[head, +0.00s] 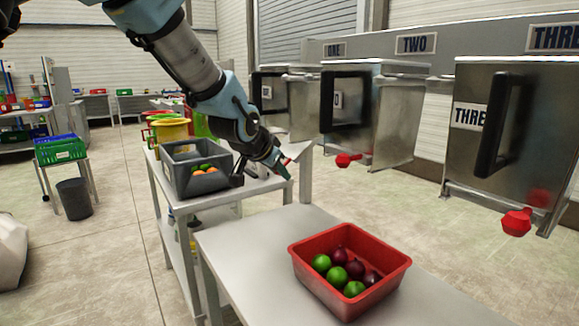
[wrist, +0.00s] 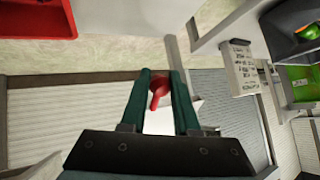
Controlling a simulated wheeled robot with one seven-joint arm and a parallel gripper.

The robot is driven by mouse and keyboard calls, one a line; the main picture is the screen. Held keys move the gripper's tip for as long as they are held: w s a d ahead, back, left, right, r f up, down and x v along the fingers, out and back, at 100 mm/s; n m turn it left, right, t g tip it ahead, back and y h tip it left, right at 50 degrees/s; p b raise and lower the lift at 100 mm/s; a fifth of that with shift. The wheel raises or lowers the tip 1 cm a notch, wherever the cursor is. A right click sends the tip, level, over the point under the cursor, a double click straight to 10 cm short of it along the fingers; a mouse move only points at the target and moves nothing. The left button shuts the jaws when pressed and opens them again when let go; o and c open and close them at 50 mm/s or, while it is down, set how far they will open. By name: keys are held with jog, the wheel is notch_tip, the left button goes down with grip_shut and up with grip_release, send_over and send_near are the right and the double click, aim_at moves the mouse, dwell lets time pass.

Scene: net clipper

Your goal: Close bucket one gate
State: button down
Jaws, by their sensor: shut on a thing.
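Bucket one (head: 301,108) is the farthest of the metal buckets in the head view, under the ONE sign (head: 335,50) and partly hidden behind bucket two. My gripper (head: 284,166) is low, below and left of bucket one. In the wrist view, the teal fingers of my gripper (wrist: 160,76) are around a red gate handle (wrist: 158,91), shut on it. Only a small red bit of this handle shows beside the fingers in the head view (head: 286,161). Whether the gate is open or closed cannot be seen.
Bucket two (head: 395,115) and bucket three (head: 525,130) stand to the right, with red handles below. A grey crate (head: 181,180) with fruit is left of my gripper. A red crate (head: 385,285) with fruit stands on the near table (head: 235,260).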

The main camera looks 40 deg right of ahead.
notch_tip(320, 180, up, 10)
jog(key=a+m+y+p, duration=0.1)
jog(key=a+y+p, duration=0.1)
jog(key=p, duration=0.3)
jog(key=shift+a+f+y, duration=0.2)
jog(key=shift+a+y, duration=0.15)
jog(key=shift+y, duration=0.55)
jog(key=shift+w, duration=0.1)
jog(key=c, duration=0.6)
grip_release()
jog(key=shift+c, duration=0.2)
jog(key=b+v, duration=0.2)
jog(key=v, duration=0.9)
jog(key=shift+w, duration=0.1)
